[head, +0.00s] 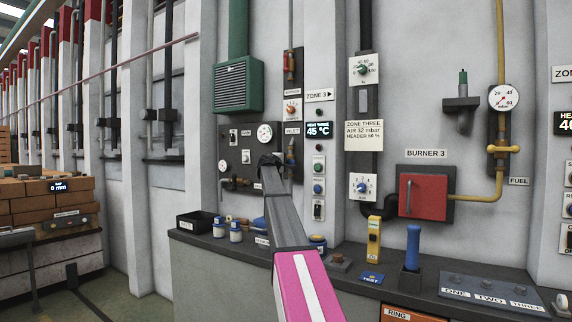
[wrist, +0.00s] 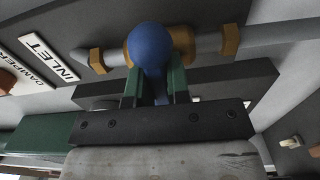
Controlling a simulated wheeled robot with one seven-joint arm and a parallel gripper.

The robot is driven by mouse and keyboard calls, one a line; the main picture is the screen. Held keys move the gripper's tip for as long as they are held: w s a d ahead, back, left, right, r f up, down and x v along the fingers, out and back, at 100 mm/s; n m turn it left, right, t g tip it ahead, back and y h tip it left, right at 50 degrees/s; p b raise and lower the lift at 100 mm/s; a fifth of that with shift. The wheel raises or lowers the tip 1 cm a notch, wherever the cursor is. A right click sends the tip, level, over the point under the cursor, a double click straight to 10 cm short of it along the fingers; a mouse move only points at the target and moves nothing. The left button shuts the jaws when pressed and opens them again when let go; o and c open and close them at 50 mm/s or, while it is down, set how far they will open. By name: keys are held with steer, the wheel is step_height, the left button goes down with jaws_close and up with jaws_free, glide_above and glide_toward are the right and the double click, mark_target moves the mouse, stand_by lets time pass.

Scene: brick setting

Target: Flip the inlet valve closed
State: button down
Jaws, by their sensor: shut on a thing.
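The inlet valve shows close up in the wrist view as a brass body (wrist: 183,41) on a grey pipe (wrist: 208,43), with brass nuts on either side. Its blue rounded handle (wrist: 150,45) stands between the two green fingers of my gripper (wrist: 155,88), which is shut on it. The white INLET label (wrist: 47,58) is beside it at the left. In the head view, my gripper (head: 271,160) is at the wall panel just left of the inlet pipe, below the INLET label (head: 292,130). My gripper hides the handle there.
A dark bar (wrist: 215,83) lies close behind the fingers in the wrist view. In the head view, a pressure gauge (head: 265,133) and a zone switch column (head: 318,187) flank my gripper.

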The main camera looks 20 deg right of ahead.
steer(key=c, duration=1.1)
jaws_free()
steer(key=shift+s+a, duration=0.1)
steer(key=shift+s, duration=0.05)
steer(key=v, duration=1)
steer(key=shift+s+a, duration=0.2)
steer(key=shift+a, duration=0.05)
